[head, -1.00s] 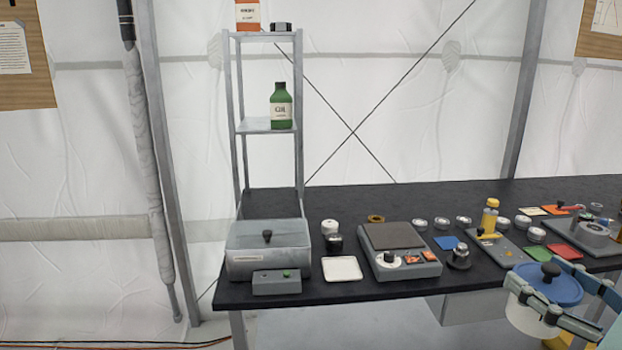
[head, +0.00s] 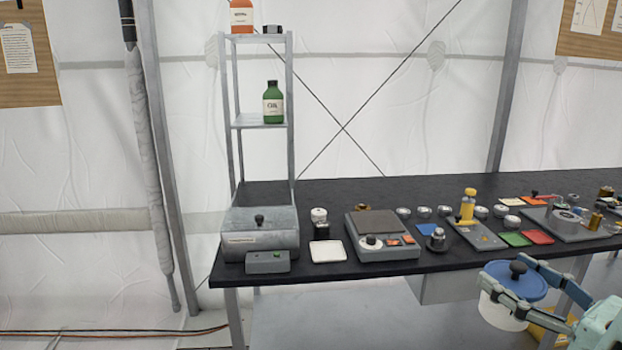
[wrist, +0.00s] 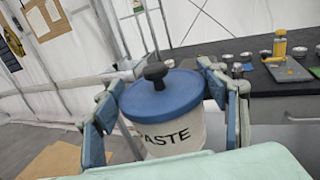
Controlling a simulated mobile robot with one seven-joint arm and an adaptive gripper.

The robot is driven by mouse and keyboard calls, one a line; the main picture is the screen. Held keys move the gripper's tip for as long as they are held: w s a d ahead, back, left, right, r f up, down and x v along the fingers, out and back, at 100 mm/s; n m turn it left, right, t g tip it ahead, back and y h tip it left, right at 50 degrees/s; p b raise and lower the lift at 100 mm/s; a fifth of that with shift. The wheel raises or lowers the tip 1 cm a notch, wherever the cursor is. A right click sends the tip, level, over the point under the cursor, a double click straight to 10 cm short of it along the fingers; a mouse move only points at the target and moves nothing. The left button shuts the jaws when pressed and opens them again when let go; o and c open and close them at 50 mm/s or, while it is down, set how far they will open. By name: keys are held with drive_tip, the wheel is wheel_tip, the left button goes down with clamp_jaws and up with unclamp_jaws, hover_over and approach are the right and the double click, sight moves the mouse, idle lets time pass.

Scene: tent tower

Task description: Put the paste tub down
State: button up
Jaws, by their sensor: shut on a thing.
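The paste tub (head: 505,308) is a white tub with a blue lid and a black knob, at the lower right of the head view. In the wrist view the tub (wrist: 172,138) shows the letters "ASTE" on its front and stands about upright between the fingers. My gripper (wrist: 168,112) is shut on the tub, one finger on each side. In the head view my gripper (head: 520,290) holds it in front of the table's front edge, clear of the tabletop. The tub's underside is hidden in the wrist view.
The black table (head: 330,190) is crowded along its front with a grey box (head: 262,240), a white tray (head: 328,251), a scale (head: 385,250) and several small tins. A metal shelf (head: 262,120) with bottles stands at the left end. Bare black tabletop shows along the back.

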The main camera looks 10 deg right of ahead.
drive_tip(key=w+a+f+n+g+y, duration=0.2)
drive_tip(key=w+a+f+n+y, duration=0.15)
drive_tip(key=w+a+f, duration=0.4)
drive_tip(key=w+a+f+n+g+y+p, duration=0.1)
drive_tip(key=w+a+f+n+g+y, duration=0.25)
drive_tip(key=a, duration=0.75)
drive_tip(key=w+a+f+n+g+y, duration=0.15)
drive_tip(key=w+a+f+y, duration=0.25)
drive_tip(key=w+a+f, duration=0.4)
wheel_tip(320, 180, up, 11)
drive_tip(key=p, duration=1.6)
drive_tip(key=shift+a+r+p, duration=0.2)
drive_tip(key=shift+a+p, duration=0.1)
drive_tip(key=shift+a, duration=0.15)
